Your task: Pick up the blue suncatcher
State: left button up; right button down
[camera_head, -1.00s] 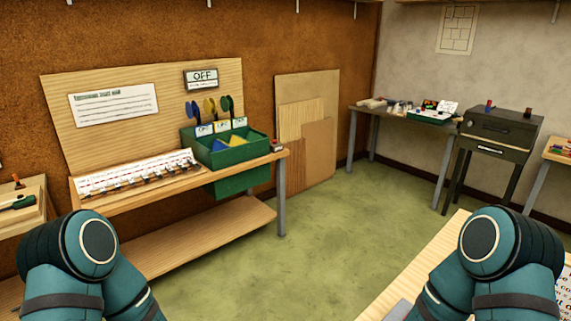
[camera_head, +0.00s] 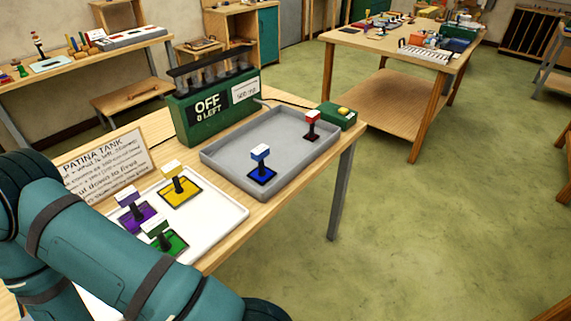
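A blue suncatcher (camera_head: 262,173), a small dark-edged blue square with an upright dark stem and a white-and-blue top, stands in the grey tray (camera_head: 218,166) near its front edge. A similar red one (camera_head: 312,125) stands farther back in the same tray. Yellow (camera_head: 180,187), purple (camera_head: 137,215) and green (camera_head: 169,242) ones stand on a white board at the left of the tray. One of my teal arms covers the lower left, and neither gripper shows.
A green box reading "OFF 0 LEFT" (camera_head: 208,106) stands behind the tray. A small green box with a yellow button (camera_head: 337,115) is at the tray's right end. A "Patina Tank" sign (camera_head: 108,165) stands at left. Open green floor (camera_head: 400,240) lies at right; another table (camera_head: 385,45) stands beyond.

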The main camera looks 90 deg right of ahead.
aim_at(262, 174)
jog(key=z, duration=2.75)
jog(key=i+l+z, duration=0.15)
jog(key=i+l, duration=0.3)
jog(key=l, duration=0.1)
